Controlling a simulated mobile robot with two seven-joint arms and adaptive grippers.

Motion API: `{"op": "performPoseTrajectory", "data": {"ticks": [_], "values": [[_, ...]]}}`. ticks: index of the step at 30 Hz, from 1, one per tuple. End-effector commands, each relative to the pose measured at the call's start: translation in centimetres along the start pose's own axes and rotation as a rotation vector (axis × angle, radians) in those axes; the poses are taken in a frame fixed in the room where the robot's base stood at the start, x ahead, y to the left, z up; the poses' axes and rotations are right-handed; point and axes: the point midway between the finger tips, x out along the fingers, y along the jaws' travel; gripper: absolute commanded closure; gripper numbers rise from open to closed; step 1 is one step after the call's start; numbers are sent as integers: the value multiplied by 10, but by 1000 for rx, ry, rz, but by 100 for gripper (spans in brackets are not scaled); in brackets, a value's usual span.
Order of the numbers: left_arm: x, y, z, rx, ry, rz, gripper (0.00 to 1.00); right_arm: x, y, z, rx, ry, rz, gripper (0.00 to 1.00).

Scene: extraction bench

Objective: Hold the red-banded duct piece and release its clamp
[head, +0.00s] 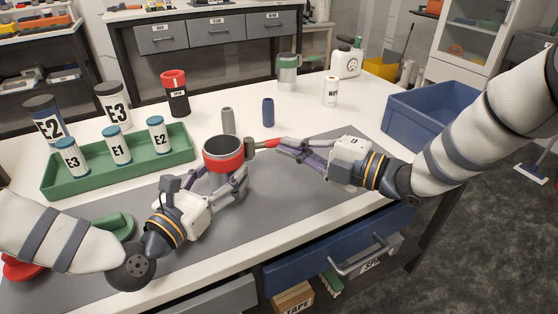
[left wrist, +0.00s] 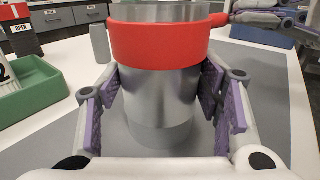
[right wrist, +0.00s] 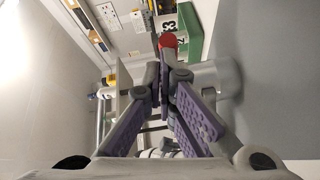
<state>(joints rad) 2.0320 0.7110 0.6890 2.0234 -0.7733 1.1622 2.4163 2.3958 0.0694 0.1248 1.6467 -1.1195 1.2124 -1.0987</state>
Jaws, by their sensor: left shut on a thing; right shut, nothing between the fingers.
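The grey metal duct piece (head: 223,145) stands upright on the grey mat (head: 300,195), with a wide red band (head: 224,163) around its top. In the left wrist view, the duct piece (left wrist: 158,100) is between the purple finger pads, below the red band (left wrist: 155,45). My left gripper (head: 230,183) is shut on it. The red clamp lever (head: 262,143) sticks out to the right from the band. My right gripper (head: 284,147) is shut and empty, its tips at the lever's outer end; I cannot tell if they touch. Red shows beyond its tips in the right wrist view (right wrist: 168,42).
A green tray (head: 90,180) with labelled bottles stands at left. Grey (head: 228,120) and blue (head: 268,112) cylinders stand behind the duct piece. A blue bin (head: 425,115) is at right. A green object (head: 110,228) lies near my left arm. The mat's front right is clear.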

Motion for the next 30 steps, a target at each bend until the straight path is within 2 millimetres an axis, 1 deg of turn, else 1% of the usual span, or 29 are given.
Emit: {"op": "performPoseTrajectory", "data": {"ticks": [5,8,9,10,12,15,19,21,24,30], "values": [[0,-1,0,0,1,-2,81,-4,0,-4,0,0,-1,100],[0,0,0,0,1,-1,81,-19,1,-17,3,-1,-2,100],[0,0,0,0,1,-1,81,-28,2,-25,3,-1,-1,100],[0,0,0,0,1,-1,81,-36,2,-26,2,-3,0,100],[0,0,0,0,1,-1,81,-54,5,-10,-2,-6,1,100],[0,0,0,0,1,-1,81,-77,8,6,-1,-4,1,100],[0,0,0,0,1,-1,81,-99,11,20,-2,-2,1,100],[0,0,0,0,1,-1,81,-106,12,25,0,-1,2,100],[0,0,0,0,1,0,81,-112,13,29,-1,0,0,100],[0,0,0,0,1,0,81,-112,13,29,0,0,0,100]]}}
